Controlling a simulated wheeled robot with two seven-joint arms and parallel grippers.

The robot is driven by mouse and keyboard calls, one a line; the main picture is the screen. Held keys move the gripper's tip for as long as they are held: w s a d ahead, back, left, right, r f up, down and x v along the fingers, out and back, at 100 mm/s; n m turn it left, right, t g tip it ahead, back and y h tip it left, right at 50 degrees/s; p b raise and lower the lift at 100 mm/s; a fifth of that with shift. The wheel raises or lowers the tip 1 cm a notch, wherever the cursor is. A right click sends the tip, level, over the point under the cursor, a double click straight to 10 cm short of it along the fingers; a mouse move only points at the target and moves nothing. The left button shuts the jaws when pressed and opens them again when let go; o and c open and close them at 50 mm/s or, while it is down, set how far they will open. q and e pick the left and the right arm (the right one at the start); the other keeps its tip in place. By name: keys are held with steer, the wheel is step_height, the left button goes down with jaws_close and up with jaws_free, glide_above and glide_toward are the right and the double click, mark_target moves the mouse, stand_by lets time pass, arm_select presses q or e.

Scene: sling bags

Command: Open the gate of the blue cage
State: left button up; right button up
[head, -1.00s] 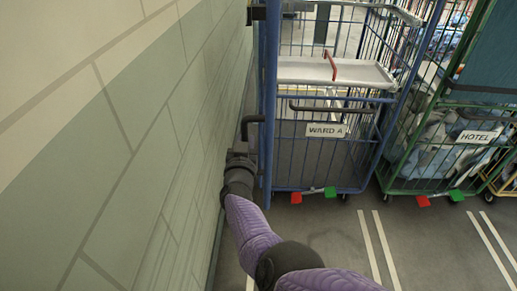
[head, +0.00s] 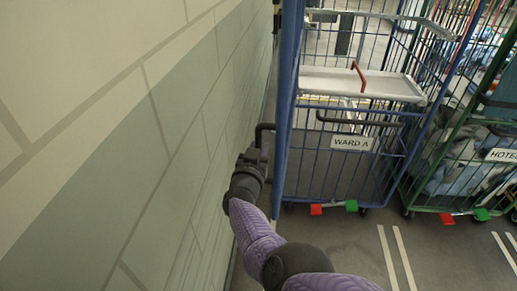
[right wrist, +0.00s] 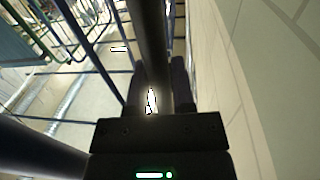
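The blue cage (head: 335,188) with a "WARD A" label stands right of centre in the head view. Its gate (head: 286,110) shows nearly edge-on as a tall, narrow blue panel at the cage's left side, close to the wall. A dark bent handle (head: 262,127) sticks out from the gate's wall side. My right gripper (head: 252,155) is at this handle, between gate and wall. In the right wrist view the dark handle bar (right wrist: 148,40) runs down between the fingers (right wrist: 156,95), which appear closed around it. My left gripper is out of view.
A pale wall (head: 130,130) runs close along the left, leaving a narrow gap beside the gate. A green cage (head: 450,165) labelled "HOTEL" stands close to the right. Red and green pedals (head: 333,208) sit low at the blue cage's front. Floor in front is clear.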

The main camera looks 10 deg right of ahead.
steer(key=o, duration=0.3)
arm_select(q)
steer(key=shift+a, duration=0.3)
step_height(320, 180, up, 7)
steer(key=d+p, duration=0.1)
steer(key=p, duration=0.5)
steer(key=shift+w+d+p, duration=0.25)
steer(key=shift+p, duration=0.15)
arm_select(e)
steer(key=v, duration=0.7)
steer(key=shift+s+a, duration=0.15)
steer(key=shift+s, duration=0.15)
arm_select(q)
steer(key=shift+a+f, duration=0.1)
